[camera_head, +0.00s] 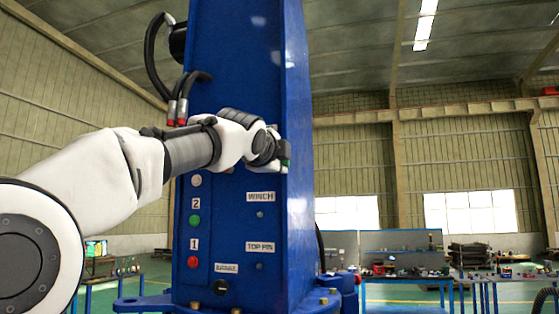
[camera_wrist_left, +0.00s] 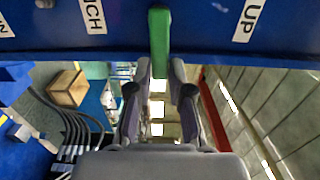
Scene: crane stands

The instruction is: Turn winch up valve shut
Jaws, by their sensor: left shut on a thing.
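The blue crane stand (camera_head: 235,60) rises in the middle of the head view. A green valve handle (camera_wrist_left: 159,38) sticks out from the blue panel in the left wrist view, near the label UP (camera_wrist_left: 249,18). A bit of the handle also shows in the head view (camera_head: 286,163), at the stand's right edge. My left gripper (camera_wrist_left: 160,72) is shut on the handle's end, with one finger on each side. In the head view my left gripper (camera_head: 279,154) and wrist hide most of the handle. My right gripper is not in view.
Below my left arm the panel carries the WINCH label (camera_head: 260,197), the TOP PIN label (camera_head: 260,247), a green button (camera_head: 195,221) and a red button (camera_head: 193,262). Black hoses (camera_head: 184,92) hang at the stand's upper left. Workbenches (camera_head: 405,277) stand far behind.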

